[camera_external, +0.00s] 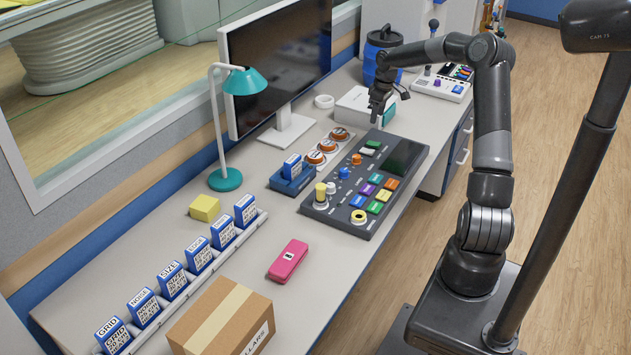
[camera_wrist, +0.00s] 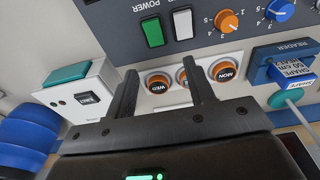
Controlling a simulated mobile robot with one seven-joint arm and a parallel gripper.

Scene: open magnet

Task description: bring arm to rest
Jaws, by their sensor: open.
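My gripper (camera_external: 378,111) hangs from my raised arm over the far part of the desk, just beyond the control console (camera_external: 319,218). In the wrist view its two fingers (camera_wrist: 160,85) are spread apart with nothing held between them. Past the fingertips lie the round orange-rimmed buttons (camera_wrist: 159,85) on their white plate and the console's green and white switches (camera_wrist: 152,32). My arm is bent at the elbow and reaches left across the desk from its base.
A white box (camera_external: 352,104) and a blue jar (camera_external: 381,45) stand close to my gripper. A monitor (camera_external: 280,60), a teal lamp (camera_external: 245,81), blue cards in a rack (camera_external: 173,280), a pink case (camera_external: 288,260) and a cardboard box (camera_external: 225,315) occupy the desk. The floor (camera_external: 570,130) at right looks clear.

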